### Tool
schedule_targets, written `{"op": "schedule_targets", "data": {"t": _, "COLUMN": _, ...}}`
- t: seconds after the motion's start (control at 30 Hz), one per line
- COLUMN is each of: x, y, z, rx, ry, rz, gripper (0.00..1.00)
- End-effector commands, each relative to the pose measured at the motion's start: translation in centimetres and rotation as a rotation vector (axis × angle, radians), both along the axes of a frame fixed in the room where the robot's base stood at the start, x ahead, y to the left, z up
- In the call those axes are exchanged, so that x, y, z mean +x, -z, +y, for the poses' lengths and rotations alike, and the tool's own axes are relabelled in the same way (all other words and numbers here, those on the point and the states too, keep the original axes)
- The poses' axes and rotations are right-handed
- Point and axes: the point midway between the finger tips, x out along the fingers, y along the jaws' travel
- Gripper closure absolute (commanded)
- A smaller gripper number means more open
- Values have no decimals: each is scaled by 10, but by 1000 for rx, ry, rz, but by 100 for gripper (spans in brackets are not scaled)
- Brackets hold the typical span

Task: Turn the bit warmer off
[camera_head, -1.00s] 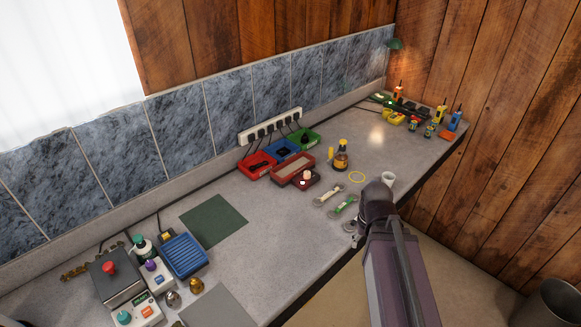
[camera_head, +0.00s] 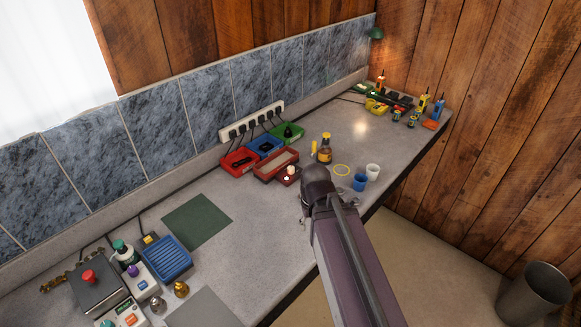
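No label marks the bit warmer, so I cannot tell for sure which device it is. At the lower left of the counter stand a dark grey box with a red knob (camera_head: 97,290), a white unit with a purple knob (camera_head: 147,280) and a white unit with a green knob and small display (camera_head: 124,318), cut by the picture's lower edge. My gripper (camera_head: 304,220) is over the counter's front part, right of these devices and well apart from them. My own arm mostly hides it, so its fingers cannot be read.
A blue ribbed tray (camera_head: 167,257), metal and brass weights and a green mat (camera_head: 197,221) lie near the devices. Red, blue and green bins stand by a power strip (camera_head: 251,122). A bottle (camera_head: 325,149) and blue cup (camera_head: 360,182) stand beyond my arm. A bin (camera_head: 535,294) stands right.

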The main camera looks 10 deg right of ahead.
Motion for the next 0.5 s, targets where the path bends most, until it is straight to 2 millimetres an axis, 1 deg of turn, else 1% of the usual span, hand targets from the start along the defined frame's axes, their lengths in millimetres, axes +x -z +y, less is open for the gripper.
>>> {"op": "schedule_targets", "data": {"t": 0.17, "x": 2, "y": -1, "z": 0, "rx": 0, "ry": 2, "rz": 0, "gripper": 44}}
{"op": "schedule_targets", "data": {"t": 0.27, "x": 10, "y": -4, "z": 0, "rx": -1, "ry": 14, "rz": 1, "gripper": 44}}
{"op": "schedule_targets", "data": {"t": 0.37, "x": 25, "y": -11, "z": 0, "rx": -2, "ry": 41, "rz": 2, "gripper": 44}}
{"op": "schedule_targets", "data": {"t": 0.47, "x": 50, "y": -21, "z": 0, "rx": -5, "ry": 79, "rz": 3, "gripper": 44}}
{"op": "schedule_targets", "data": {"t": 0.5, "x": 62, "y": -26, "z": 0, "rx": -6, "ry": 101, "rz": 4, "gripper": 44}}
